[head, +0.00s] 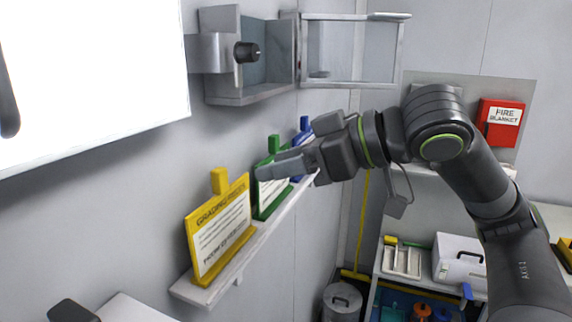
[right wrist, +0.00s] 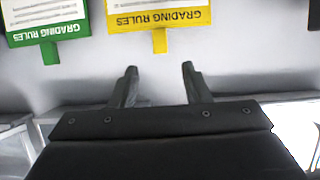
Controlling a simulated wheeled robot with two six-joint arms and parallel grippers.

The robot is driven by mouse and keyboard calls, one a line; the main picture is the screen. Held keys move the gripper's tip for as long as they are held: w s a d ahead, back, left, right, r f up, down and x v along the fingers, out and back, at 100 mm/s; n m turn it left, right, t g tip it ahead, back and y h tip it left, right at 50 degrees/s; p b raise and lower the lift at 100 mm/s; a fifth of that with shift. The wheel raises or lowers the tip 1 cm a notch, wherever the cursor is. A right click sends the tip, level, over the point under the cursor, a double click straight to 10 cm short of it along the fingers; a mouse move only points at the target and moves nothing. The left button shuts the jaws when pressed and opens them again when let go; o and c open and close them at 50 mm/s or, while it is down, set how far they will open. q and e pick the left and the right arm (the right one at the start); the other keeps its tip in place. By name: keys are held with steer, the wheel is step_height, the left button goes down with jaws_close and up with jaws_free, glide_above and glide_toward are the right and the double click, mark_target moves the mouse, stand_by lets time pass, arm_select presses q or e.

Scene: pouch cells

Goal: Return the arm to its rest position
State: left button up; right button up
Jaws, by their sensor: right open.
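My right arm (head: 455,150) comes in from the right in the head view and reaches across to the left, raised and bent. Its gripper (head: 268,168) points at the wall shelf with the cards, in front of the green card (head: 270,205). In the right wrist view the two fingers (right wrist: 159,70) stand apart with nothing between them. The yellow card (right wrist: 160,18) is beyond the fingertips and appears upside down there. I cannot make out my left gripper.
A narrow wall shelf (head: 205,291) holds yellow (head: 218,230), green and blue (head: 304,125) cards. An open metal wall box (head: 245,97) is above. A red fire blanket box (head: 500,122) hangs behind my arm. A rack with a white case (head: 459,258) and a bin (head: 342,302) stand below.

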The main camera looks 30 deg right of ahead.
stand_by(0.6)
